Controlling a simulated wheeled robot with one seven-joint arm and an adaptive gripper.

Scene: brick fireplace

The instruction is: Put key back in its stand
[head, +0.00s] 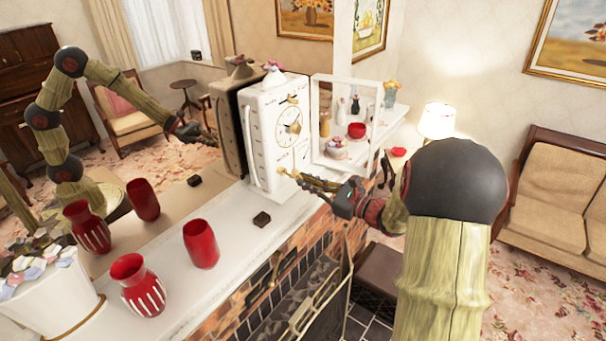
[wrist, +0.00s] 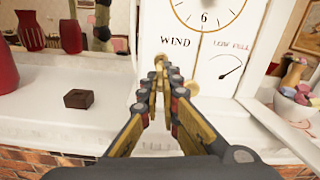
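The brass key (head: 284,173) is at the lower front of the white clock (head: 279,130), its far end against the clock face. In the wrist view the key (wrist: 160,62) shows just under the word WIND, beyond my fingertips. My gripper (head: 318,184) reaches in from the right; in the wrist view its fingers (wrist: 162,82) are drawn close together around the key's near part, which they largely hide. A small dark brown block (head: 261,219), which looks like the key's stand, sits on the white mantel; it also shows in the wrist view (wrist: 78,98), left of my gripper.
Red vases (head: 201,244) and a white planter (head: 45,295) stand on the mantel at the left. A mirror behind repeats these things. An open white clock door (head: 345,122) stands right of the clock, near my arm. The mantel around the block is clear.

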